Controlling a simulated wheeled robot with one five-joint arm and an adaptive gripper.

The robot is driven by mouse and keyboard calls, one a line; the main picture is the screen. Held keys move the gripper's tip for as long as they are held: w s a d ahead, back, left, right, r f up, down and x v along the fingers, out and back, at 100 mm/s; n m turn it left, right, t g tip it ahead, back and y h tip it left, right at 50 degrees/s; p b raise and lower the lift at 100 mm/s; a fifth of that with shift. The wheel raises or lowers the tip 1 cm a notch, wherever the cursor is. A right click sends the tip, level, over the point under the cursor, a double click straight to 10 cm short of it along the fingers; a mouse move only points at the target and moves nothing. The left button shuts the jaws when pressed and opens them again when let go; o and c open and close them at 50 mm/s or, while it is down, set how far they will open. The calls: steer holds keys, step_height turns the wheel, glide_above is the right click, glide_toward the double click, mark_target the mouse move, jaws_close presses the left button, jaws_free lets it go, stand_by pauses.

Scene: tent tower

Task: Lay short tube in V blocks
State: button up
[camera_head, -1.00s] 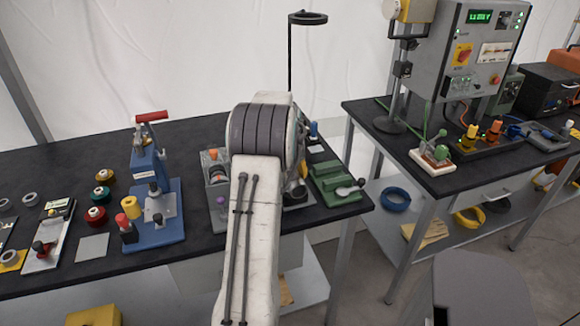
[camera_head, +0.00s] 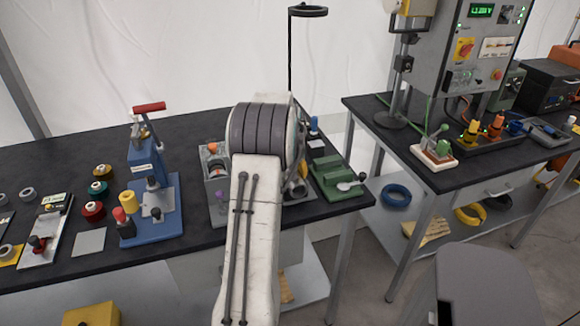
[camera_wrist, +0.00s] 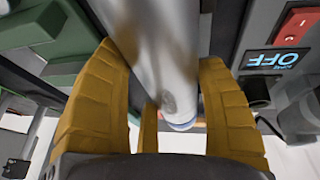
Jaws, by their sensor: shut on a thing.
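A smooth grey tube (camera_wrist: 160,55) runs down the middle of the wrist view between the two yellow fingers of my gripper (camera_wrist: 160,115). My gripper is shut on the tube. A pale blue rim shows near the tube's lower end. In the head view my arm hides the gripper and the tube. A grey fixture (camera_head: 215,185) on the bench stands partly behind my arm; whether it carries the V blocks cannot be told. No V block is clearly seen in either view.
A green block fixture (camera_head: 335,178) stands right of my arm. A blue press (camera_head: 150,200) with a red handle and several spools stand to the left. A thin post with a ring (camera_head: 290,55) rises behind.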

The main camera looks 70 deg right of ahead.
steer(key=shift+f, duration=0.25)
stand_by(0.4)
steer(key=o, duration=1.4)
steer(key=shift+c, duration=0.2)
steer(key=v, duration=1.2)
steer(key=shift+a, duration=0.1)
